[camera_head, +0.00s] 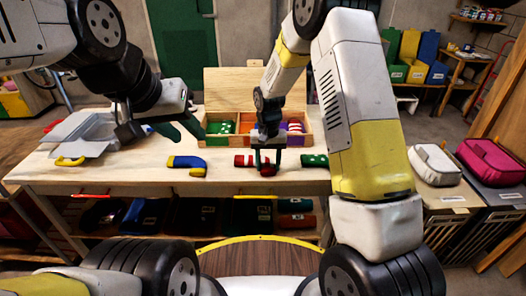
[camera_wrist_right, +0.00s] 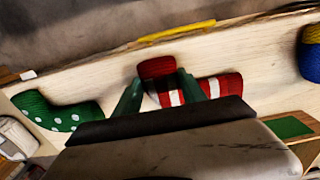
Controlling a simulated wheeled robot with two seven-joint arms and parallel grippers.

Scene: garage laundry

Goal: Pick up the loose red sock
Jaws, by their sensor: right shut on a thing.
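The loose red sock with white stripes (camera_head: 243,160) is on the wooden table, just in front of the divided box. My right gripper (camera_head: 267,167) points down and is shut on the red sock. In the right wrist view the sock (camera_wrist_right: 225,86) shows between and beside the green fingers of the right gripper (camera_wrist_right: 160,88). I cannot tell whether the sock is clear of the tabletop. My left gripper (camera_head: 180,132) hangs above the table to the left of the box; its green fingers look apart and empty.
A blue and yellow sock (camera_head: 187,163) lies left of the red one, and a green dotted sock (camera_head: 313,160) lies right. The box (camera_head: 225,139) holds rolled socks in compartments. A grey tray (camera_head: 82,127) and a yellow handle (camera_head: 70,161) are at the table's left.

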